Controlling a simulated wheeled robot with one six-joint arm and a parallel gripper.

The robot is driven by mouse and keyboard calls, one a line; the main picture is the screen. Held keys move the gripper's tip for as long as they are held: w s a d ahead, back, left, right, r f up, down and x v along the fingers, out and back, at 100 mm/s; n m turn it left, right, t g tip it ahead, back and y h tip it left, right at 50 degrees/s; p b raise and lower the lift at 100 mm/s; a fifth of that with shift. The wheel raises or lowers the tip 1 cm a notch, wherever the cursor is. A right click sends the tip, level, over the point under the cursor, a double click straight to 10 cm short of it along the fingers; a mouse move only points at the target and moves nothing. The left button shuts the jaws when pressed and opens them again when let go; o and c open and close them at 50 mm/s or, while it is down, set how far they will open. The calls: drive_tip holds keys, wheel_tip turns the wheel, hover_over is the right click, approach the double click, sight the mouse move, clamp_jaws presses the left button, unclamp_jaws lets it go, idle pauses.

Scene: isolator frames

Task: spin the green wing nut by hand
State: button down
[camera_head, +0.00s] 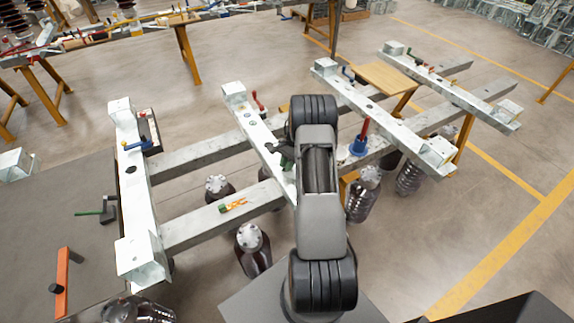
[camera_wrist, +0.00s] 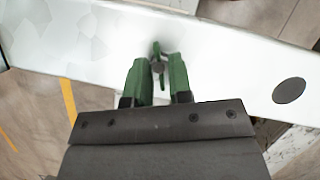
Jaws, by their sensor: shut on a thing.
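My gripper (camera_wrist: 158,77) has two green fingers. In the wrist view they reach over the pale galvanized beam (camera_wrist: 90,35) and close on the small green wing nut (camera_wrist: 157,48). A grey round stud end shows between the fingertips. The fingers hide part of the nut. In the head view my gripper (camera_head: 285,153) is at the middle galvanized beam (camera_head: 248,113), beside its dark holes. My arm hides part of this beam, and the wing nut cannot be made out there.
A red-handled tool (camera_head: 258,102) lies by the middle beam. A blue cup-like holder (camera_head: 358,146) stands to the right. Green and orange pliers (camera_head: 233,205) lie on the lower concrete crossbeam (camera_head: 190,231). Dark ribbed insulators (camera_head: 253,250) stand below. A dark hole (camera_wrist: 289,90) is right of my gripper.

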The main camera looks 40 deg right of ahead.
drive_tip(key=shift+s+a+f, duration=0.1)
drive_tip(key=shift+a+f, duration=0.05)
drive_tip(key=shift+f, duration=0.05)
drive_tip(key=c, duration=1.4)
unclamp_jaws()
drive_tip(key=o, duration=0.4)
drive_tip(key=shift+r, duration=0.1)
drive_tip(key=shift+c, duration=0.2)
